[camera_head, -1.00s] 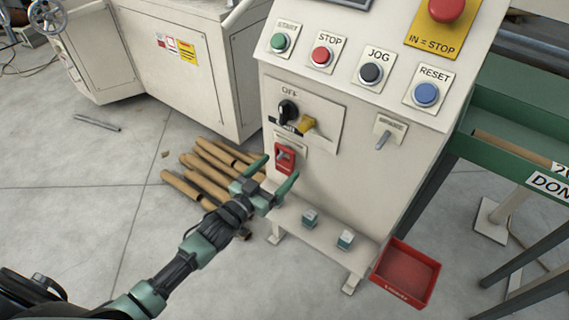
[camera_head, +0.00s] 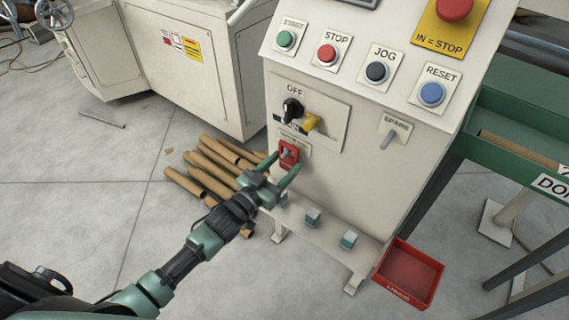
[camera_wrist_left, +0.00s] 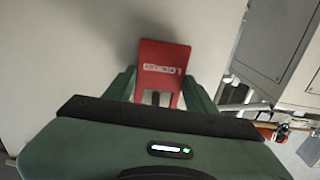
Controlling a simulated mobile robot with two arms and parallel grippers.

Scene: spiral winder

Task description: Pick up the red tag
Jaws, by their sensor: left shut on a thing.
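The red tag (camera_head: 289,154) hangs on the front of the cream control cabinet, below the black rotary switch (camera_head: 292,109) marked OFF. It also shows in the left wrist view (camera_wrist_left: 162,70), upside down, with pale lettering on it. My left gripper (camera_head: 279,168) reaches up to the tag from below. Its two green fingers (camera_wrist_left: 158,85) lie on either side of the tag and are shut on it. The tag's lower part is between the fingers. My right gripper is in neither view.
A yellow part (camera_head: 311,122) sits beside the switch, and a grey SPARE peg (camera_head: 388,138) is to the right. A low ledge holds small blocks (camera_head: 349,239). A red tray (camera_head: 411,274) is at lower right. Cardboard tubes (camera_head: 213,168) lie on the floor.

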